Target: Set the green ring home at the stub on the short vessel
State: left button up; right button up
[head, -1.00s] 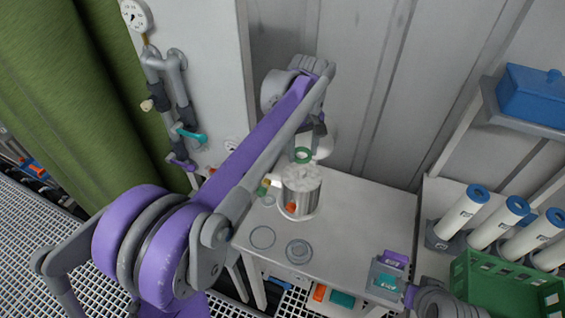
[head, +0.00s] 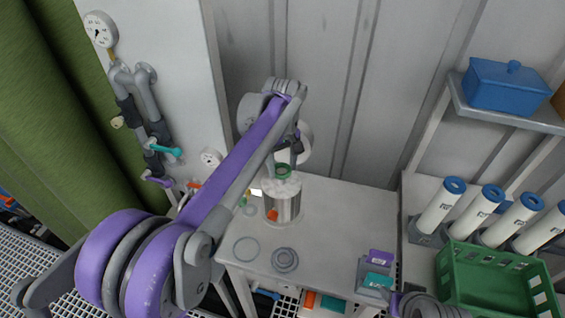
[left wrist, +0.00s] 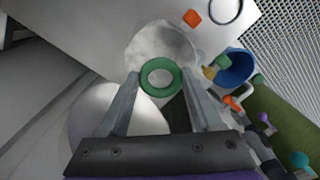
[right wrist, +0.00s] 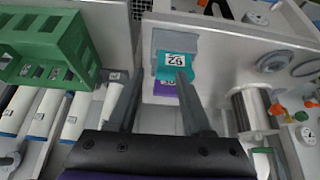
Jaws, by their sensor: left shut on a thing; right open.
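My left gripper (left wrist: 160,82) is shut on the green ring (left wrist: 160,65), which lies across its two fingertips. The ring also shows in the head view (head: 283,171), just above the pale top of the short metal vessel (head: 283,209). In the left wrist view the vessel's cloudy white top (left wrist: 152,42) lies behind the ring. The stub cannot be made out clearly; something pale shows through the ring's hole. I cannot tell whether ring and vessel touch. My right gripper (right wrist: 156,85) is open and empty, facing a grey holder (right wrist: 178,37) with teal and purple blocks.
Several white tubes with blue ends (head: 440,208) and a green crate (head: 492,288) stand at right. Pipes with a gauge (head: 100,29) are at left. The table's middle right is clear.

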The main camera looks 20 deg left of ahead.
aim_at(282, 175)
pick_arm(q)
jog(key=shift+f+b, duration=0.65)
jog(key=shift+f, duration=1.2)
pick_arm(e)
jog(key=shift+s+f, duration=0.3)
jog(key=shift+f, duration=0.3)
jog(key=shift+s+f, duration=0.3)
jog(key=shift+f, duration=0.3)
pick_arm(q)
jog(key=shift+f, duration=0.15)
pick_arm(e)
jog(key=shift+f, duration=0.1)
pick_arm(q)
jog(key=o, duration=1.4)
notch_tip(282, 175, up, 11)
jog(key=shift+f+p, duration=0.1)
jog(key=shift+p, duration=0.2)
pick_arm(e)
jog(key=shift+w+r, duration=0.25)
jog(key=shift+r, duration=0.35)
